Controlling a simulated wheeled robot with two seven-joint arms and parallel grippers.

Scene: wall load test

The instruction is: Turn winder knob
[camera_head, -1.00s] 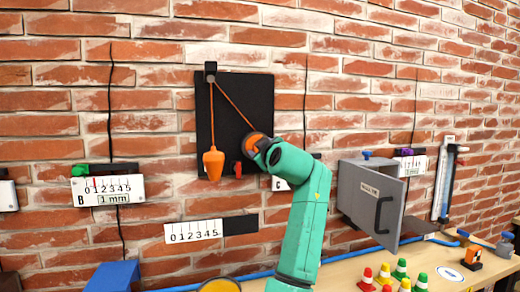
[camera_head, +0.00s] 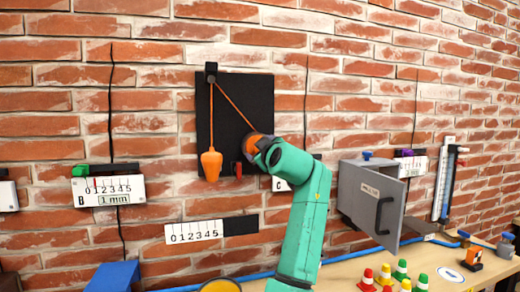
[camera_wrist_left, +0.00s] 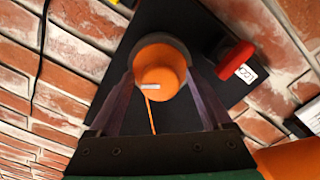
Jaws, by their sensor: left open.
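The orange winder knob (camera_head: 251,145) is on a black board (camera_head: 235,110) on the brick wall. An orange cord runs from it up over a small black pulley (camera_head: 210,72) to a hanging orange weight (camera_head: 211,165). My left gripper (camera_wrist_left: 160,68) is open, with its two fingers on either side of the knob (camera_wrist_left: 158,75) in the left wrist view. I cannot tell whether the fingers touch it. In the head view the green arm hides most of the gripper. My right gripper is not in view.
A red lever (camera_wrist_left: 236,58) is beside the knob. A scale (camera_head: 194,232) is below the board. A grey box with an open door (camera_head: 378,205) stands right of my arm. Several small cones (camera_head: 385,275) are on the bench.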

